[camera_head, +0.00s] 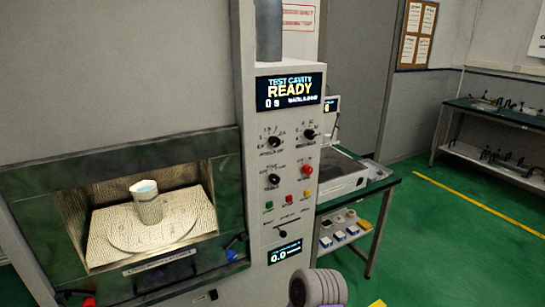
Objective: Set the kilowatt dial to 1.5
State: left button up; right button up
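The control panel (288,160) stands upright right of centre. It carries black dials with small scales: one at upper left (275,142), one at upper right (309,135) and one lower left (274,179). Their labels and numbers are too small to read, so I cannot tell which is the kilowatt dial or its setting. The display (290,90) above reads "TEST CAVITY READY" and 0 s. A lower display (284,252) reads 0.0. Neither gripper's fingers are in view.
A red knob (307,170), several coloured buttons (289,199) and a slider (283,233) share the panel. The lit cavity (75,215) at left holds a cup (146,203) on a round plate. A side table (385,185) stands behind right.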

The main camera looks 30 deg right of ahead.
aim_at(274, 141)
jog(key=z, duration=0.55)
jog(key=k, duration=0.65)
jog(key=z, duration=0.9)
jog(key=i, duration=1.55)
jog(key=u, duration=0.95)
